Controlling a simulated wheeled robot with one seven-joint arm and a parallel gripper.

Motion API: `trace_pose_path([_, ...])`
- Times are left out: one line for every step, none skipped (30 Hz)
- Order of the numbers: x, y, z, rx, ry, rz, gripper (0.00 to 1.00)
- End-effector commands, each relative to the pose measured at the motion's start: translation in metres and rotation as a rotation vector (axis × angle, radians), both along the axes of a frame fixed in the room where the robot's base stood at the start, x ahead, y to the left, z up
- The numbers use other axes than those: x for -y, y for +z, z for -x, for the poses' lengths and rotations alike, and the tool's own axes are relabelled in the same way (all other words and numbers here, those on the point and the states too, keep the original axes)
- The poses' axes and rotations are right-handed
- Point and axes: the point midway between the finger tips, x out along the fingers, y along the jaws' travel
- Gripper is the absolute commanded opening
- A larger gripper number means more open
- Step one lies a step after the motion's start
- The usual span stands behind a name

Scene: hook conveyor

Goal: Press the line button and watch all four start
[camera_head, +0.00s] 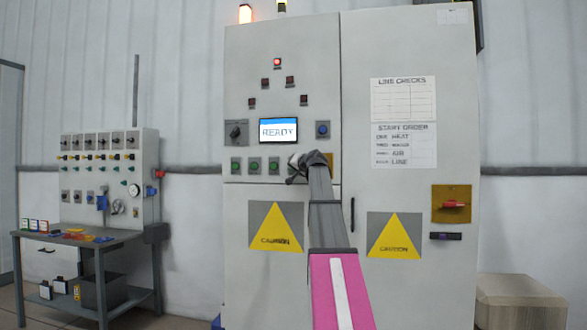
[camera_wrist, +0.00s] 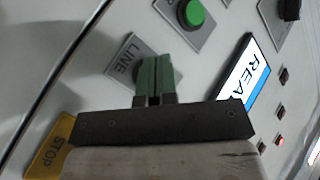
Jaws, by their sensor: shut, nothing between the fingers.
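The grey control cabinet (camera_head: 283,40) stands ahead with a screen (camera_head: 278,130) reading READY. A row of green buttons (camera_head: 254,166) sits below the screen. My gripper (camera_head: 297,163) is at the right end of that row, covering that spot. In the wrist view my gripper (camera_wrist: 156,62) is shut, its green fingers over the plate marked LINE (camera_wrist: 122,64). The line button itself is hidden behind the fingers, so I cannot tell whether they touch it. One lamp (camera_head: 277,62) glows red; several lamps below it (camera_head: 265,82) are dark.
A green button (camera_wrist: 191,13) is beside the LINE plate, and a yellow STOP plate (camera_wrist: 52,142) is on its other side. A START ORDER sheet (camera_head: 404,146) lists heat first and line last. A bench (camera_head: 75,243) stands left, a box (camera_head: 519,290) right.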

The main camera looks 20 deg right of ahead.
Motion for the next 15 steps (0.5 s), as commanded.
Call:
trace_pose_path([0.0,0.0001,-0.0001,0.0,0.0,0.0,0.0])
trace_pose_path([0.0,0.0001,-0.0002,0.0,0.0,0.0,0.0])
trace_pose_path([0.0002,0.0001,-0.0004,0.0,0.0,0.0,0.0])
trace_pose_path([0.0003,0.0001,-0.0006,0.0,0.0,0.0,0.0])
trace_pose_path([0.0005,0.0001,-0.0008,0.0,0.0,0.0,0.0])
trace_pose_path([0.0007,0.0001,-0.0012,0.0,0.0,0.0,0.0])
trace_pose_path([0.0008,0.0001,-0.0014,0.0,0.0,0.0,0.0])
trace_pose_path([0.0011,0.0001,-0.0017,0.0,0.0,0.0,0.0])
trace_pose_path([0.0013,0.0001,-0.002,0.0,0.0,0.0,0.0])
trace_pose_path([0.0015,0.0001,-0.0023,0.0,0.0,0.0,0.0])
trace_pose_path([0.0016,0.0001,-0.0025,0.0,0.0,0.0,0.0])
trace_pose_path([0.0018,0.0001,-0.0029,0.0,0.0,0.0,0.0])
trace_pose_path([0.0021,0.0001,-0.0032,0.0,0.0,0.0,0.0])
trace_pose_path([0.0022,0.0001,-0.0034,0.0,0.0,0.0,0.0])
trace_pose_path([0.0025,0.0001,-0.0037,0.0,0.0,0.0,0.0])
